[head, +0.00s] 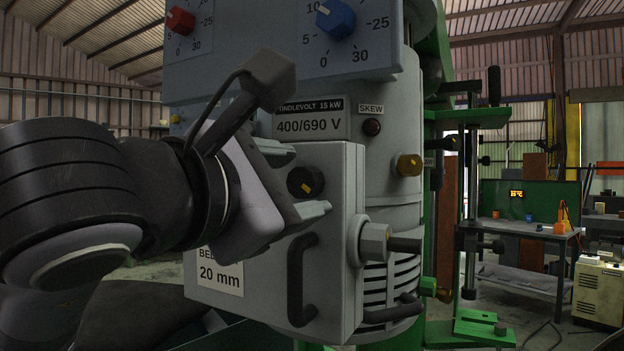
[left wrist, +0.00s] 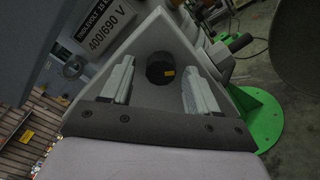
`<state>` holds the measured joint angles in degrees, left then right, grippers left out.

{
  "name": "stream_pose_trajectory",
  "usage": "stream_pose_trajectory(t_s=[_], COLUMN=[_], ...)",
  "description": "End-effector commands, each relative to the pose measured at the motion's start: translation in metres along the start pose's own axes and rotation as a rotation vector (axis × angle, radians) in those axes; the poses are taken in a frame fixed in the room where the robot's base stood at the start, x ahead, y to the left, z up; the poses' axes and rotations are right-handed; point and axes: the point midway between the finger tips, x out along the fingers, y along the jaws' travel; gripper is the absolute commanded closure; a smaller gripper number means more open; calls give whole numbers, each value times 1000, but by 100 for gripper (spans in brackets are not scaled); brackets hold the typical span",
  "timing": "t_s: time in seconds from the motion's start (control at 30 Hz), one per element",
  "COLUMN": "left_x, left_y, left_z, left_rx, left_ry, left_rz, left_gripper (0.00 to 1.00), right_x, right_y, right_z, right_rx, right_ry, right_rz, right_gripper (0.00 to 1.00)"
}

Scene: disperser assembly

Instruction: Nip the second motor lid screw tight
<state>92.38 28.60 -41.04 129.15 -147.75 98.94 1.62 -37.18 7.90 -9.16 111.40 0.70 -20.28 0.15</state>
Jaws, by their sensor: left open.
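The same screw shows in the left wrist view (left wrist: 158,74), between and beyond the two fingers. My left gripper (head: 294,182) is open and empty, facing the lid. Its fingers stand on either side of the screw and look apart from it; the exact gap is hard to tell. My right gripper is not in view.
A black handle (head: 302,280) and a large hex nut on a stub (head: 376,244) stick out from the lid box. A brass-coloured knob (head: 408,165) sits on the motor housing. Red (head: 181,20) and blue (head: 336,18) dials are above. A workbench (head: 530,230) stands behind right.

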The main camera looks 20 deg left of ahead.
Motion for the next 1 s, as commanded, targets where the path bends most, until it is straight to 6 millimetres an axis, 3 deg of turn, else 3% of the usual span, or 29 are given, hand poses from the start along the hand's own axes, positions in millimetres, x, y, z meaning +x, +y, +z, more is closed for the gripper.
stream_pose_trajectory(t_s=[0.1,0.3,0.67,1.0], left_x=[0,0,0,0], left_y=[0,0,-1,-1], left_z=[0,0,-2,-3], left_rx=[0,-1,46,280], left_ry=[0,0,2,3], left_rz=[-1,-1,0,3], left_gripper=[40,96,96,96], right_x=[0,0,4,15], right_y=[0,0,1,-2], right_z=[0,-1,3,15], right_rx=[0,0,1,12], right_ry=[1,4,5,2], right_rz=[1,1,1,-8], right_gripper=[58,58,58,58])
